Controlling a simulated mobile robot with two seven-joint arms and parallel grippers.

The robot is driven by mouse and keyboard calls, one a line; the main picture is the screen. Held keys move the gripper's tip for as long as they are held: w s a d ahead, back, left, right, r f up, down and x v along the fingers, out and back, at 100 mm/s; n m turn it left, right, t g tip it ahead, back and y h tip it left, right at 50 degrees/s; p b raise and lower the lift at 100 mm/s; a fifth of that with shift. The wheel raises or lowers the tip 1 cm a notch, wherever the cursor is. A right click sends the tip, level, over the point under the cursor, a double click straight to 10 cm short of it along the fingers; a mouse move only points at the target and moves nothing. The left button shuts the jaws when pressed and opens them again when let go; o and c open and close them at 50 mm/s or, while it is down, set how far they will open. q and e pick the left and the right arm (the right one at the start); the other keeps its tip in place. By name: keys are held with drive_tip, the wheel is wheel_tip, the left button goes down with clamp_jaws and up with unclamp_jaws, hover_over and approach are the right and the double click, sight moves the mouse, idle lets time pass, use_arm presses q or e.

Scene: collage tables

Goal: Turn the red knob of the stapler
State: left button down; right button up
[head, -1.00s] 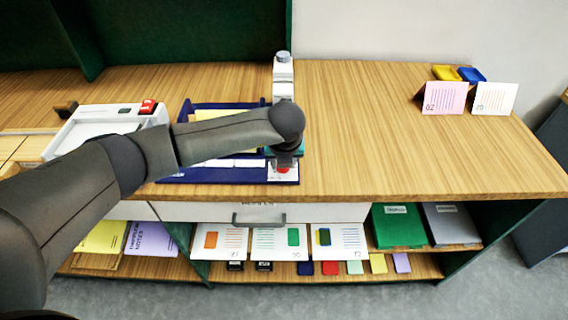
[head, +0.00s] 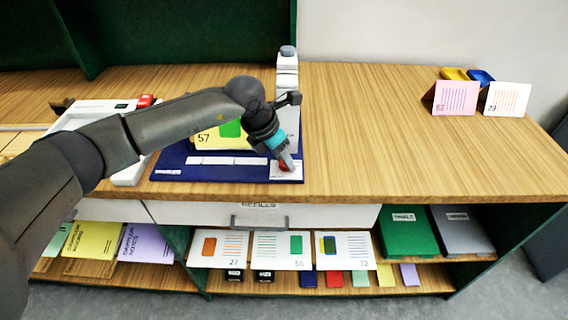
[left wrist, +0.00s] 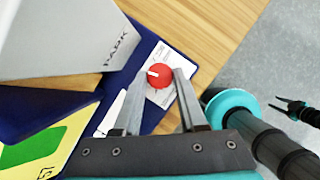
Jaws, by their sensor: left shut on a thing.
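The stapler has a dark blue base (head: 225,174) on the wooden table and a tall pale body (head: 288,75); its grey side with the word PARK shows in the left wrist view (left wrist: 90,40). The round red knob (left wrist: 161,74) has a white mark and sits on a white label at the base's front right corner. My left gripper (head: 285,163) comes down tilted over that corner, shut on the knob. In the left wrist view its fingers (left wrist: 160,82) stand on both sides of the knob. My right gripper is not in the head view.
A yellow card marked 57 (head: 210,137) stands on the blue base. A white device (head: 85,115) is to the left. A pink card (head: 455,98) and a white card (head: 507,98) stand far right. The table right of the stapler is clear. Shelves with cards lie below.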

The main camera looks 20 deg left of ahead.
use_arm(q)
drive_tip(key=m+b, duration=0.1)
drive_tip(key=m, duration=0.1)
drive_tip(key=m+g+h+b, duration=0.1)
drive_tip(key=m, duration=0.1)
drive_tip(key=shift+w+a+f+m+b, duration=0.1)
drive_tip(key=shift+w+a+m+b, duration=0.05)
drive_tip(key=shift+m+b, duration=0.15)
drive_tip(key=shift+m+g+h+b, duration=0.3)
drive_tip(key=shift+m+g+b, duration=0.5)
drive_tip(key=shift+m, duration=0.7)
drive_tip(key=shift+c, duration=2.3)
unclamp_jaws()
drive_tip(key=p+v, duration=0.1)
drive_tip(key=v, duration=1.4)
drive_tip(key=shift+a, duration=0.15)
